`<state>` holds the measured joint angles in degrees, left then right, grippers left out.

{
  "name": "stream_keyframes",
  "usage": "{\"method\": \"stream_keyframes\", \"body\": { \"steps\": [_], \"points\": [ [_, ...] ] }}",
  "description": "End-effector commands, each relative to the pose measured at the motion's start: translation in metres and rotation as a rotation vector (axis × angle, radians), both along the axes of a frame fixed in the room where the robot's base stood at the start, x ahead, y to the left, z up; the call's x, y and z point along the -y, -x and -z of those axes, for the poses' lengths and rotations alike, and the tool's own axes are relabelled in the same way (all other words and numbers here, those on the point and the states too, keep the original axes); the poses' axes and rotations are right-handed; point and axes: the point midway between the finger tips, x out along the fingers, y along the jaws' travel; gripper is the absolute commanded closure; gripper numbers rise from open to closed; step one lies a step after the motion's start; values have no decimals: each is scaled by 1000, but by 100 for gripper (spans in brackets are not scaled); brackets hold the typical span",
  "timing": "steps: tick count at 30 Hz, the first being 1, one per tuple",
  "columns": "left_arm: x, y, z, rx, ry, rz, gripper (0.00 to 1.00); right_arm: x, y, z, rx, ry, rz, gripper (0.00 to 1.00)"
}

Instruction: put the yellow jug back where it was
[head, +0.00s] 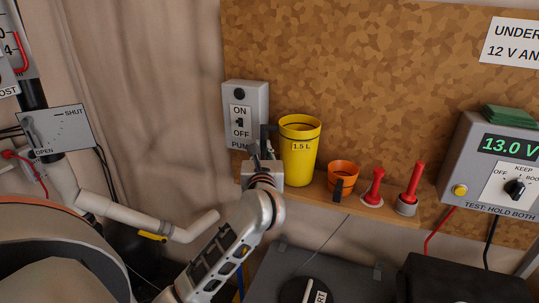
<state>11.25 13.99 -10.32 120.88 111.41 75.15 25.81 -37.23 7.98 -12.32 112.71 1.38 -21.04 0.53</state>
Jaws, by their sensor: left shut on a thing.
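The yellow jug (299,156) is a tall open cup with a dark rim band and a "1.5 L" label. It is upright at the left end of the wooden shelf (330,196). Its base appears to be at the shelf surface, but I cannot tell if it rests fully there. My left gripper (266,150) is at the jug's left side, shut on its dark handle, which is mostly hidden by the fingers. My right gripper is not in view.
A grey pump switch box (244,110) is behind my gripper. A meter box (492,165) is at right. Dark boxes (460,278) lie below the shelf.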

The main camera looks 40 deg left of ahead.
Motion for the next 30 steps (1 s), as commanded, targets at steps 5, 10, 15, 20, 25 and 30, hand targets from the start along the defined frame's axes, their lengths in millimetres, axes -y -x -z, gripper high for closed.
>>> {"method": "stream_keyframes", "body": {
  "steps": [5, 10, 15, 20, 25, 30],
  "points": [
    [-3, 2, 0, 2, -1, 1, 100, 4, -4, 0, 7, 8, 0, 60],
    [-3, 2, 0, 2, -1, 1, 100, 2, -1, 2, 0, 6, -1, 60],
    [-3, 1, 4, -1, -1, 1, 79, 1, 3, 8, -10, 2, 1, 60],
    [-3, 1, 4, 0, 0, 1, 73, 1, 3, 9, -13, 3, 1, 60],
    [-3, 1, 4, 1, -1, 1, 73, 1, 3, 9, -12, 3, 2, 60],
    [1, 5, 1, 1, 1, 3, 73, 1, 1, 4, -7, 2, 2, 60]
  ]
}}
